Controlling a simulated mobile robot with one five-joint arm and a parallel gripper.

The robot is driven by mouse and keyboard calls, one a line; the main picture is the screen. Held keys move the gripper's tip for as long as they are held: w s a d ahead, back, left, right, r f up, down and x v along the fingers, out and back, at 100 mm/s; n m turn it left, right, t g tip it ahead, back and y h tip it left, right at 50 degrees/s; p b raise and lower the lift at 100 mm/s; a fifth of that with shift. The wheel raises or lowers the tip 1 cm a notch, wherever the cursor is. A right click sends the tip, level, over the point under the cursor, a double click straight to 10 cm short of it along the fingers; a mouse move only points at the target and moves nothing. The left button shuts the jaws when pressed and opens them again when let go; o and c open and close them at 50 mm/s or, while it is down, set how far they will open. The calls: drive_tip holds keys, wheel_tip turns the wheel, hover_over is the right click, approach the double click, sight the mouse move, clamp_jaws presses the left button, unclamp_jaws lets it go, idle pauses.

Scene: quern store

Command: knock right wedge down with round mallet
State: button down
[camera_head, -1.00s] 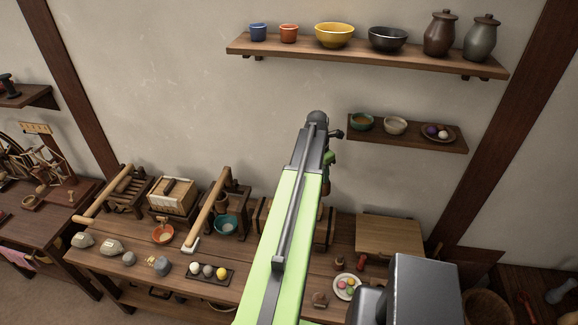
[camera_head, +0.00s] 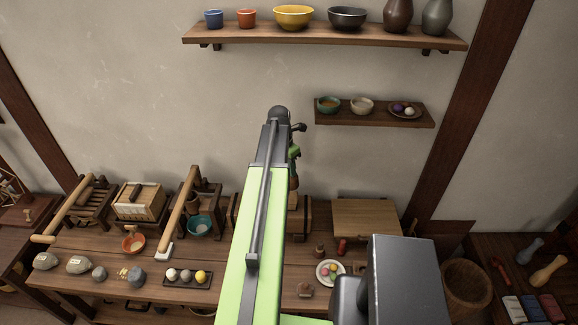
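My arm rises through the middle of the view and hides most of what is behind it. My gripper is mostly hidden beyond the arm's far end; only small dark and green parts show at its right side, with a brown piece below that I cannot identify. A wooden frame (camera_head: 299,222) on the bench is partly covered by my arm; it may hold the wedges, but I cannot make out any wedge. No round mallet is clearly visible. A pale club-shaped wooden tool (camera_head: 548,271) and a grey one (camera_head: 530,250) lie at the far right.
The long bench (camera_head: 110,287) carries bowls, stones, a small tray (camera_head: 187,281), a plate (camera_head: 323,281) and a wooden board (camera_head: 366,219). A wall shelf (camera_head: 325,38) and a lower shelf (camera_head: 372,114) hold pots. A basket (camera_head: 466,289) stands right.

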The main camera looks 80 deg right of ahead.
idle(0.3)
drive_tip(key=shift+s+f+b, duration=0.15)
drive_tip(key=shift+f+b, duration=0.4)
drive_tip(key=shift+f, duration=0.1)
idle(0.6)
drive_tip(key=shift+f+b, duration=0.6)
idle(0.8)
